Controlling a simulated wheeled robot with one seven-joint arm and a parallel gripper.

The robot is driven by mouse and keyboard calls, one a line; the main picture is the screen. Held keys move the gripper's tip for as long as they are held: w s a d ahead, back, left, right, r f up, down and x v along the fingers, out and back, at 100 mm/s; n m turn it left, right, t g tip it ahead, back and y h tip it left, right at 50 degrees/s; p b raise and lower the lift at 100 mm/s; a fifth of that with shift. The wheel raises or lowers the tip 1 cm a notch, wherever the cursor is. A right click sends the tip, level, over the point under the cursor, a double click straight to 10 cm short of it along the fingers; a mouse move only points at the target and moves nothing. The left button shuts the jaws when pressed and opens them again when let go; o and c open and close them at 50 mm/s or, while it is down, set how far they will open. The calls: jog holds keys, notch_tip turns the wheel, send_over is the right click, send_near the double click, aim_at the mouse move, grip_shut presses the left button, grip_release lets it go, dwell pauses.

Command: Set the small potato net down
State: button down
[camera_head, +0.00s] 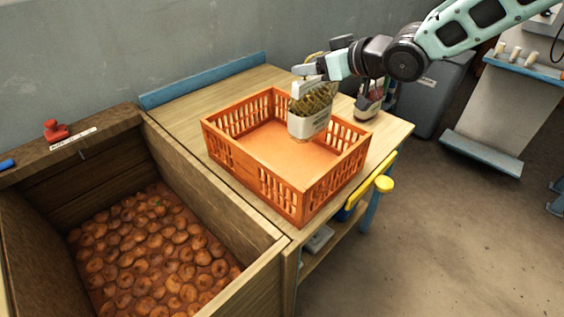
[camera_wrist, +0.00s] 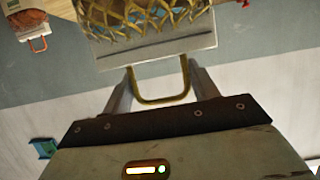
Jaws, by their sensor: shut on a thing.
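The small potato net (camera_head: 311,110) is a yellow-brown mesh sack with a pale band. It hangs from my gripper (camera_head: 308,76) over the orange crate (camera_head: 256,180), toward its back right part. I cannot tell whether its bottom touches the crate floor. In the wrist view, my gripper (camera_wrist: 160,85) is shut on a yellow-brown loop handle at the end of the net (camera_wrist: 150,18), next to its pale band. The crate has slatted walls, and its visible floor is bare.
The crate stands on a wooden table (camera_head: 185,115). A wooden bin (camera_head: 265,245) of potatoes (camera_head: 160,250) is at the left. Another sack (camera_head: 368,104) stands on the table behind the crate at right. A yellow knob (camera_head: 384,184) sticks out at the table's right side.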

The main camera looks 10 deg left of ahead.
aim_at(316, 87)
notch_tip(316, 87, down, 5)
jog(key=b, duration=0.3)
jog(key=shift+f+b, duration=0.15)
jog(key=shift+b, duration=0.25)
jog(key=shift+f, duration=5.05)
jog(key=shift+c, duration=2.1)
grip_release()
jog(key=shift+f, duration=0.1)
